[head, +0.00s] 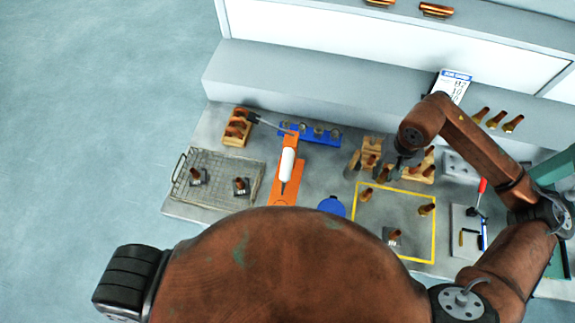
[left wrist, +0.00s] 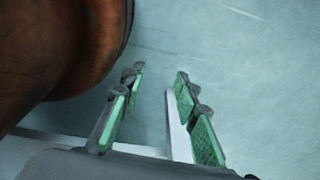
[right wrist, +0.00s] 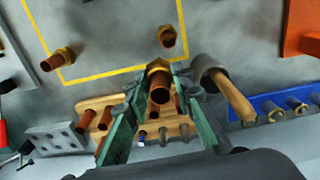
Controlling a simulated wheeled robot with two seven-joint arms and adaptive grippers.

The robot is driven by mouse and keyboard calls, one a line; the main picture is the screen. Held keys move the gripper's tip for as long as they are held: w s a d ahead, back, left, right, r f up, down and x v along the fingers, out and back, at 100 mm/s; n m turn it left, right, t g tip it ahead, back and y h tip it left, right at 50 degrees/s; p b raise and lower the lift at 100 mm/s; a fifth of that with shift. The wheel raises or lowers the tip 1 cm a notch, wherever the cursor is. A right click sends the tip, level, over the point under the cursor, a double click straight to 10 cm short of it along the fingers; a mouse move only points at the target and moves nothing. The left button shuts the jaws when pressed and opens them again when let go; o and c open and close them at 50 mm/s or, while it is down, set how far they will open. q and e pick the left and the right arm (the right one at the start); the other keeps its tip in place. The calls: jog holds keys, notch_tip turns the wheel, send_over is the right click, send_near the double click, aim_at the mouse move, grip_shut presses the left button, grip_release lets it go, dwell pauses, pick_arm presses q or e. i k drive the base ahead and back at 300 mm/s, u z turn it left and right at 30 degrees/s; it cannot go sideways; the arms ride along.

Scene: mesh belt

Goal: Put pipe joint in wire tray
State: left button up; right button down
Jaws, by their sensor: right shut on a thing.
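The wire tray (head: 218,176) is a shallow mesh basket at the left of the bench in the head view. Two copper pieces on grey bases (head: 196,177) stand in it, apart from each other. My right gripper (head: 398,163) is above the bench near the wooden blocks, behind the yellow-taped square. In the right wrist view it is shut on a copper pipe joint with a brass hex collar (right wrist: 160,84). My left gripper (left wrist: 155,112) is open and empty over the floor; its fingers are out of the head view.
The yellow-taped square (head: 435,235) holds several copper fittings. An orange stand with a white bottle (head: 287,165), a blue socket rack (head: 322,138) and a blue round lid (head: 331,206) lie between it and the tray. A wooden holder (head: 236,137) stands behind the tray.

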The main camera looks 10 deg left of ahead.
aim_at(219, 182)
jog(key=z, duration=1.5)
jog(key=k, duration=2.05)
jog(key=u, duration=1.85)
jog(key=i, duration=1.05)
